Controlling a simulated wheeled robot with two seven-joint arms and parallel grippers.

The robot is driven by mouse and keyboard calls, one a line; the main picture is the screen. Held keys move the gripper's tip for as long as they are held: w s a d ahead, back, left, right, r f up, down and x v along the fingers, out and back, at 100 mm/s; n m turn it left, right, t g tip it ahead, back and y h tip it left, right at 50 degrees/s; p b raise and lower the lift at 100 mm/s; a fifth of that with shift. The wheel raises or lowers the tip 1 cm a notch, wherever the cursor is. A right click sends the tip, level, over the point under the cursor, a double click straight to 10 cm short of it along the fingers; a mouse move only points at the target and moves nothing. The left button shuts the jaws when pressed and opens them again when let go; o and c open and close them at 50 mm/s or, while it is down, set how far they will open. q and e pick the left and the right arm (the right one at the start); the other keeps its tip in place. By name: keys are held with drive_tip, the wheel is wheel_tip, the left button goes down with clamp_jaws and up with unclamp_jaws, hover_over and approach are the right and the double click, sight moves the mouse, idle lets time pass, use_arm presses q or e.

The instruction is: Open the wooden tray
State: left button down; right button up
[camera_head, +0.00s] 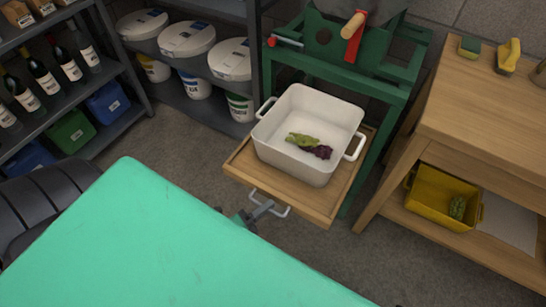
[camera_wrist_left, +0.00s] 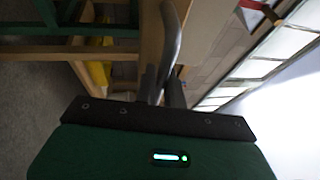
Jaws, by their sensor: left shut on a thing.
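The wooden tray (camera_head: 237,170) sticks out from the lower front of a green stand, with a metal bar handle (camera_head: 283,211) on its front edge. A white two-handled tub (camera_head: 291,165) stands on the tray, with a green bunch (camera_head: 301,141) and a dark purple bunch (camera_head: 321,152) inside. My left gripper (camera_head: 264,207) is shut on the handle. In the left wrist view the grey handle (camera_wrist_left: 172,40) runs up from between the dark fingers. My right gripper is in neither view.
The green stand (camera_head: 395,95) holds a device with a red and wooden handle. A wooden bench (camera_head: 490,120) stands at right, with a yellow bin (camera_head: 432,205) on its lower shelf. Shelves with bottles and white buckets (camera_head: 186,40) stand at left. Grey floor is free around the tray.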

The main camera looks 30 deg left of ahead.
use_arm(q)
drive_tip(key=shift+s, duration=0.55)
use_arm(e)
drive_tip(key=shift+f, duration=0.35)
use_arm(q)
drive_tip(key=c, duration=1.5)
unclamp_jaws()
drive_tip(key=v, duration=1.3)
drive_tip(key=shift+s+a+b, duration=0.2)
drive_tip(key=shift+s+b, duration=0.15)
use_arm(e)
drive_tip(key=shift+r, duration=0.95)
use_arm(q)
drive_tip(key=shift+f, duration=0.1)
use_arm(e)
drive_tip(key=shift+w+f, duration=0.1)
